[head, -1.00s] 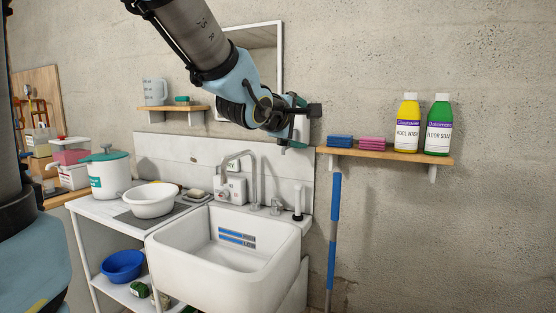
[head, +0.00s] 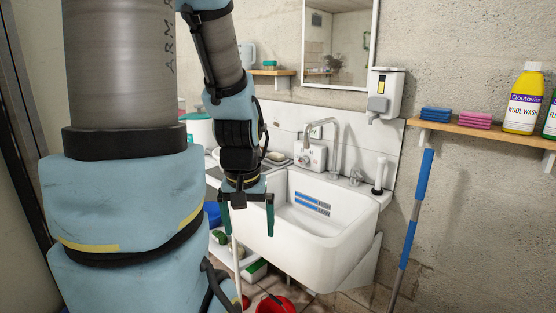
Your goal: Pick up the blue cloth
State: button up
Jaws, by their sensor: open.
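The blue cloth (head: 435,114) lies folded in a flat stack on the left end of the wooden wall shelf (head: 470,129), right of the sink. My gripper (head: 247,222) is open and empty, fingers pointing down, in front of the sink's left side. It is well left of the blue cloth and lower in the picture, apart from it.
A pink folded cloth (head: 475,120) lies just right of the blue one, then a yellow bottle (head: 523,100) and a green bottle (head: 550,121). A soap dispenser (head: 384,95) hangs left of the shelf. A blue-handled pole (head: 416,208) leans below it. The white sink (head: 342,235) stands nearby.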

aim_at(430, 114)
jog(key=z, duration=1.1)
